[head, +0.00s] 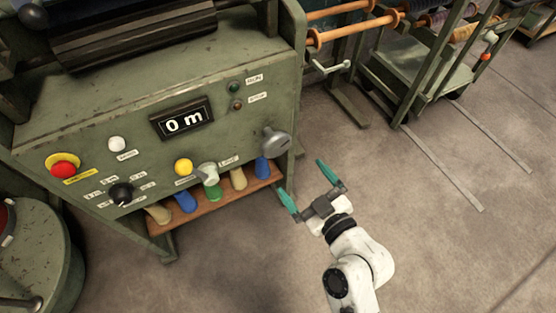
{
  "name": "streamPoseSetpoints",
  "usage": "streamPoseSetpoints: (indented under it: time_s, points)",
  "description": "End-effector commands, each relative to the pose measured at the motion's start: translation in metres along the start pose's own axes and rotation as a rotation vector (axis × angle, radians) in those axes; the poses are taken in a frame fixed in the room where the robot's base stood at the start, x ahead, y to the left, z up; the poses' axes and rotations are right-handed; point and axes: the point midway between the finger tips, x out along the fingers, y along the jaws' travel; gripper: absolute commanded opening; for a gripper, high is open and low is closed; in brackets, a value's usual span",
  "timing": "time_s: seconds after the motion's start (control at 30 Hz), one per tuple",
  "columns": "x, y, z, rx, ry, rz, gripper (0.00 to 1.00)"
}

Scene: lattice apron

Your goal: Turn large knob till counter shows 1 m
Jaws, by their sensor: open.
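A black selector knob (121,193) is at the lower left. The labels are too small to read, so I cannot tell for sure which is the large knob. My gripper (301,176) has teal fingers spread apart with nothing between them. It is over the floor, to the right of and below the dark grey knob, apart from the panel.
A red button (64,167), white button (117,144) and yellow button (183,167) are on the panel. A wooden shelf (228,195) holding several coloured cones lies below. A wheeled rack (410,75) stands at the upper right.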

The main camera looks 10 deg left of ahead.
Motion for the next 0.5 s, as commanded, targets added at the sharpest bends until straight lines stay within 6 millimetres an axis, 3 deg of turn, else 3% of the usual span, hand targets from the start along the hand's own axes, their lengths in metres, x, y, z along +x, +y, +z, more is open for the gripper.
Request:
streamPoseSetpoints:
  time_s: [0.03,0.33,0.5]
  points:
    - [0.007,-0.006,0.007,-0.013,0.035,0.018,1.00]
    - [0.026,-0.006,-0.001,-0.040,0.105,0.070,1.00]
    - [0.053,-0.003,-0.005,-0.040,0.104,0.071,1.00]
